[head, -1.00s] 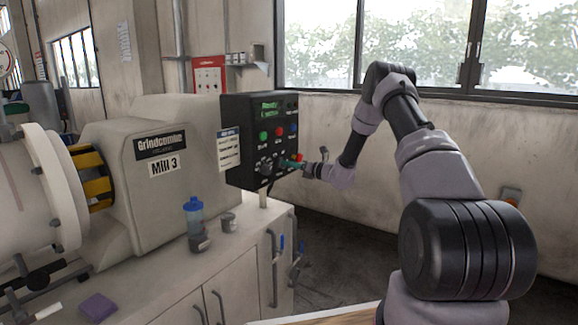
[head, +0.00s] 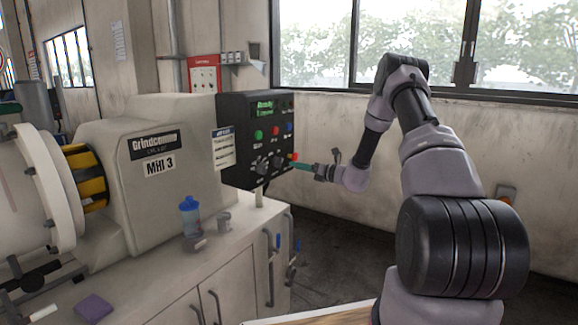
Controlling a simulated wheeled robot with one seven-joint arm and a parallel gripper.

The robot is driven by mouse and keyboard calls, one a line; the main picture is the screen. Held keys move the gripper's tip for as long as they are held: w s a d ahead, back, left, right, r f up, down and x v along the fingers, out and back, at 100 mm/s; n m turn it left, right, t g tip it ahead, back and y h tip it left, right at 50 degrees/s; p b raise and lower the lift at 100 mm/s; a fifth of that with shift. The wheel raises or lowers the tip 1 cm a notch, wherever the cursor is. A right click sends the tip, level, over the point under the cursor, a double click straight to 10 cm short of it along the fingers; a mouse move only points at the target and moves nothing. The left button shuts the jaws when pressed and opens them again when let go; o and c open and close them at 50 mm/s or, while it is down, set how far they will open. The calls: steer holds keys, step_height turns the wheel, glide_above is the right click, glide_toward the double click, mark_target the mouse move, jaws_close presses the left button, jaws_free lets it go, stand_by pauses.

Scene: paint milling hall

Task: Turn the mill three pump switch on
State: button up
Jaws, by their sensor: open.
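The mill labelled Mill 3 (head: 158,165) stands at the left. Its black control panel (head: 255,140) is fixed at its right end, with a lit green display (head: 264,107), a green button (head: 259,135), a red button (head: 276,132), a blue button and dark rotary knobs (head: 262,163) lower down. My gripper (head: 298,166) is just right of the panel's lower right part, its greenish fingertips pointing left at the panel. It is open. A small orange-red thing shows just above the fingertips. Which knob is the pump switch is too small to read, and contact cannot be told.
A white cabinet (head: 225,280) under the mill carries a blue-capped bottle (head: 190,216), a small grey cup (head: 224,220) and a purple sponge-like block (head: 94,308). A red and white box (head: 205,75) hangs on the wall behind. The floor right of the cabinet is clear.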

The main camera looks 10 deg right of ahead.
steer(key=shift+v, duration=2.1)
steer(key=s+a+r+n+g+h, duration=0.1)
steer(key=s+a+r+n+g, duration=0.45)
steer(key=s+r+n, duration=0.3)
steer(key=s+a+r+n+g+h, duration=0.1)
steer(key=s+a+r+n+g, duration=0.3)
steer(key=s+a+r+n, duration=0.45)
steer(key=s+d+r+n+t+h, duration=0.1)
steer(key=s+d+r+n+h, duration=0.2)
steer(key=s, duration=0.6)
steer(key=s+d+r+n+t+h, duration=0.1)
steer(key=s+d+r+n+h, duration=0.2)
steer(key=s, duration=0.6)
steer(key=s+d+r+n+t+h, duration=0.2)
steer(key=s+d+r+n, duration=0.1)
steer(key=s+n, duration=0.3)
steer(key=s+d, duration=0.1)
steer(key=s, duration=0.1)
steer(key=shift+s+d+r+h, duration=0.15)
steer(key=shift+s+r+h, duration=0.15)
steer(key=shift+s+h, duration=0.1)
